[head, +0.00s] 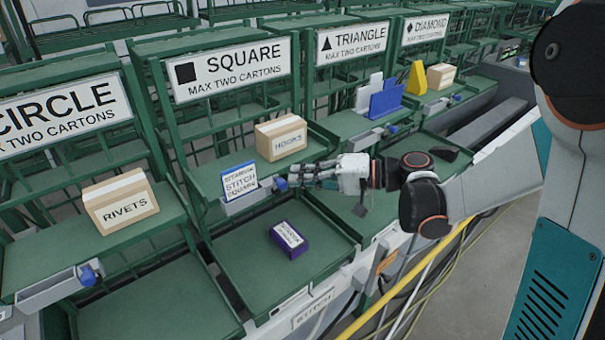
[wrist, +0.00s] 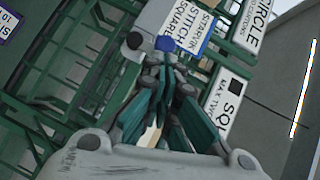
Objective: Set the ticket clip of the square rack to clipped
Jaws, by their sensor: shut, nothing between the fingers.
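The square rack stands in the middle left of the head view, under its SQUARE sign (head: 230,70). A white and blue ticket (head: 239,182) stands in the holder (head: 246,201) on its front edge; the ticket also shows in the wrist view (wrist: 188,25). The blue ticket clip (head: 281,185) is at the right end of the holder. In the wrist view the blue clip (wrist: 165,43) is just beyond my fingertips. My gripper (head: 292,178) is shut and empty, right beside the clip. I cannot tell whether they touch. The clip's exact setting is unclear.
A HOOKS carton (head: 281,138) sits on the square shelf. A purple box (head: 288,239) lies on the lower tray. The circle rack with a RIVETS carton (head: 121,203) is at left. A yellow pipe (head: 410,275) runs in front.

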